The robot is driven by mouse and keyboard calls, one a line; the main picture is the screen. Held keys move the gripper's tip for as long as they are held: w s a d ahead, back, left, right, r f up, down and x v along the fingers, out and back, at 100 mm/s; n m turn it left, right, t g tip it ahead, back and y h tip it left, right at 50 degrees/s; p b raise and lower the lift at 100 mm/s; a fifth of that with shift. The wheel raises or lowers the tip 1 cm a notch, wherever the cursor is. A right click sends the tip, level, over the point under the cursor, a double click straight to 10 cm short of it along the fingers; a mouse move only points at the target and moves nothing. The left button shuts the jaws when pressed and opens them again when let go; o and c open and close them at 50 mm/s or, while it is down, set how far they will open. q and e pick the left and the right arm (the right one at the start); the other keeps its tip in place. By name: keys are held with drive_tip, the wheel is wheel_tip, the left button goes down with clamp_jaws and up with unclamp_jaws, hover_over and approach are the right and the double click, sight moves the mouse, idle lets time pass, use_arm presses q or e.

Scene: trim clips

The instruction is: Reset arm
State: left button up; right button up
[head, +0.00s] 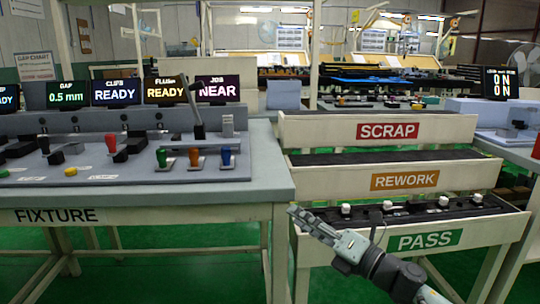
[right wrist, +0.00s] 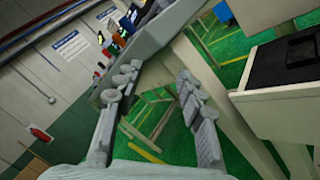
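My right arm comes in from the lower right of the head view. Its gripper (head: 312,224) is in front of the gap between the fixture table (head: 240,183) and the PASS tray (head: 425,241). In the right wrist view the two fingers of this gripper (right wrist: 158,82) stand well apart, with nothing between them but the green floor and table legs behind. My left arm and gripper are in neither view.
The fixture table carries coloured clips, including a green one (head: 161,158) and a blue one (head: 226,157), below several screens. At right, the SCRAP tray (head: 388,131) and REWORK tray (head: 404,181) are stepped above the PASS tray, which holds several white-topped parts.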

drive_tip(key=s+d+f+m+h, duration=0.3)
drive_tip(key=d+f+m+h, duration=0.4)
drive_tip(key=f+m, duration=0.35)
drive_tip(key=s+d+f+m+h, duration=0.2)
drive_tip(key=d+f+m+h, duration=0.5)
drive_tip(key=f+m, duration=0.4)
drive_tip(key=s+d+f+m+g, duration=0.2)
drive_tip(key=s+f+m+g, duration=0.3)
drive_tip(key=s+f, duration=0.4)
drive_tip(key=s+d+f+m+g+h, duration=0.1)
drive_tip(key=s+d+f+m+g, duration=0.2)
drive_tip(key=s+f, duration=0.6)
drive_tip(key=s+m+g, duration=0.2)
drive_tip(key=s+m, duration=0.1)
drive_tip(key=s, duration=0.5)
drive_tip(key=shift+d, duration=0.2)
drive_tip(key=shift+s, duration=0.1)
